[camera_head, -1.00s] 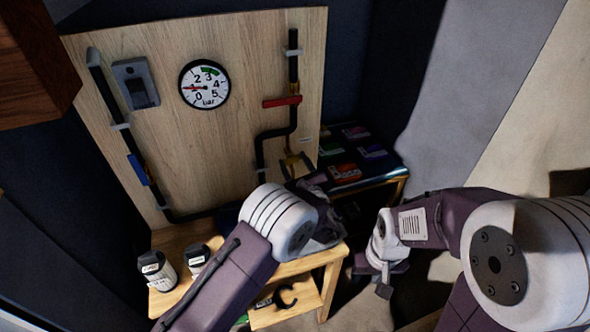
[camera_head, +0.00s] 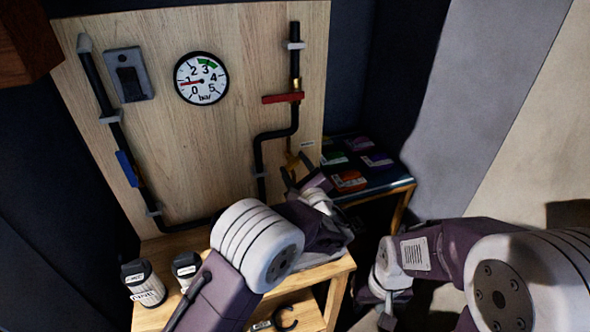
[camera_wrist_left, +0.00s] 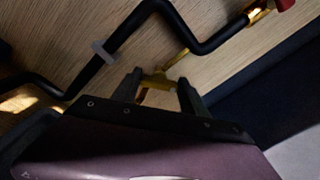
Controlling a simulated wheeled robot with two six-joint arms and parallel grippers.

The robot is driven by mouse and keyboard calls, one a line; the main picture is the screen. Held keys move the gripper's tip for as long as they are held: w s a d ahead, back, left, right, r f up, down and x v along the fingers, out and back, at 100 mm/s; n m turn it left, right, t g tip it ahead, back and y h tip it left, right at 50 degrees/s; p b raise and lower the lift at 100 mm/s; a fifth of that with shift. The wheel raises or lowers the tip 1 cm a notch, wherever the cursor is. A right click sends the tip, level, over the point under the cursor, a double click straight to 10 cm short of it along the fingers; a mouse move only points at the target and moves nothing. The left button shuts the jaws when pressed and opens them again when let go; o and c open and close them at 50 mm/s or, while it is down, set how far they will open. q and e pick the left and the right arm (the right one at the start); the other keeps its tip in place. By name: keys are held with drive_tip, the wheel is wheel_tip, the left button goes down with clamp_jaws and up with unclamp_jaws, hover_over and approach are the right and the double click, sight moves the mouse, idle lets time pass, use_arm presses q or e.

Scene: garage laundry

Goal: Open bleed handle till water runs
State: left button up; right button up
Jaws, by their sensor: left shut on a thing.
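The brass bleed handle (camera_wrist_left: 158,78) is a small yellow piece on the wooden board's lower right, below the black pipe. My left gripper (camera_wrist_left: 158,88) has a finger on each side of it and is shut on it. In the head view the brass fitting (camera_head: 291,158) shows only partly, behind the left gripper (camera_head: 290,177). I see no running water. The round gauge (camera_head: 201,79) has its red needle pointing left, near 1 bar. My right gripper (camera_head: 388,306) hangs low at the bottom right, away from the board; its jaws are too unclear to judge.
A red handle (camera_head: 283,98) sits across the right pipe, and a blue handle (camera_head: 127,168) lies along the left pipe. Two bottles (camera_head: 144,284) (camera_head: 186,266) stand on the wooden bench (camera_head: 166,245). A dark table (camera_head: 385,184) with several coloured packets stands at the right.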

use_arm(q)
drive_tip(key=o, duration=1.1)
drive_tip(key=shift+o, duration=1.4)
drive_tip(key=shift+w+f, duration=0.15)
drive_tip(key=shift+w, duration=0.2)
drive_tip(key=v, duration=0.9)
drive_tip(key=shift+b, duration=0.35)
